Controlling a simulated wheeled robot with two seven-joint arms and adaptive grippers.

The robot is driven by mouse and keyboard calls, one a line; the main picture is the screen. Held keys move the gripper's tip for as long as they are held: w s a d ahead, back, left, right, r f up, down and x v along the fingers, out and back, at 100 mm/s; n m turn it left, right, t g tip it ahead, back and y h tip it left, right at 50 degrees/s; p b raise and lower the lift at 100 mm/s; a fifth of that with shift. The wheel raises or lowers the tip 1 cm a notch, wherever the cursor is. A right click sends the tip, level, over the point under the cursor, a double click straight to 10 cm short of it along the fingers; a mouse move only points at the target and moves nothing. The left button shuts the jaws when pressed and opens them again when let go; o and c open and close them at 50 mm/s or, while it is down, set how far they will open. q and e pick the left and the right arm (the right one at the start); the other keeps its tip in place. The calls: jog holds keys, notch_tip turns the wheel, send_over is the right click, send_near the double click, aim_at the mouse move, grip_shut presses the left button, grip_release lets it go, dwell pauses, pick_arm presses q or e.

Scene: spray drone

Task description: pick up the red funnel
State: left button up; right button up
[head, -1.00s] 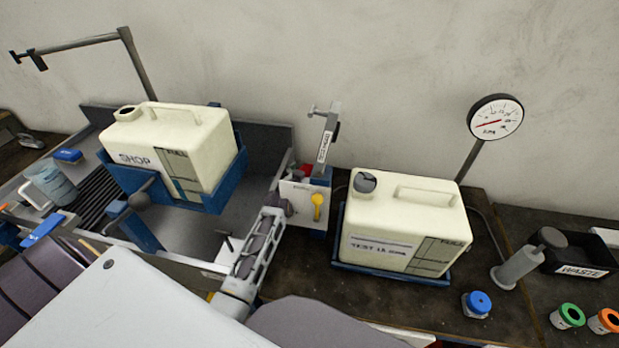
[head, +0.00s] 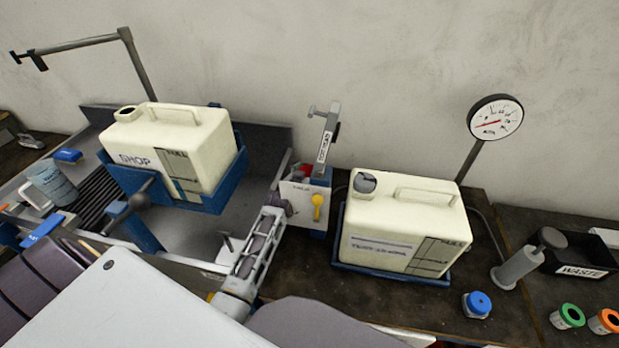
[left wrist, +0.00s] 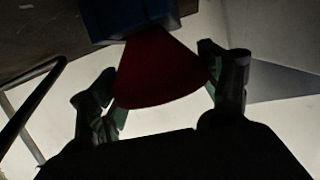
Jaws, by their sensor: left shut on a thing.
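The red funnel (left wrist: 158,72) fills the middle of the left wrist view, dark and dimly lit. My left gripper (left wrist: 162,82) has one finger on each side of it and is shut on it. The funnel's narrow side meets a blue holder (left wrist: 105,18). In the head view, my left gripper (head: 276,206) reaches the white-fronted box with blue sides (head: 300,200). A small bit of red (head: 304,171) shows at the box's top. The fingertips are hard to make out there. My right gripper is not in view.
A cream jug (head: 400,225) stands on a blue tray right of the box. Another jug (head: 180,150) sits in a blue cradle over the sink at left. A grey post (head: 328,135) rises behind the box.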

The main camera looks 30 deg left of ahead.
aim_at(309, 173)
pick_arm(q)
jog(key=shift+r, duration=0.7)
notch_tip(309, 173, up, 9)
jog(key=shift+f, duration=0.2)
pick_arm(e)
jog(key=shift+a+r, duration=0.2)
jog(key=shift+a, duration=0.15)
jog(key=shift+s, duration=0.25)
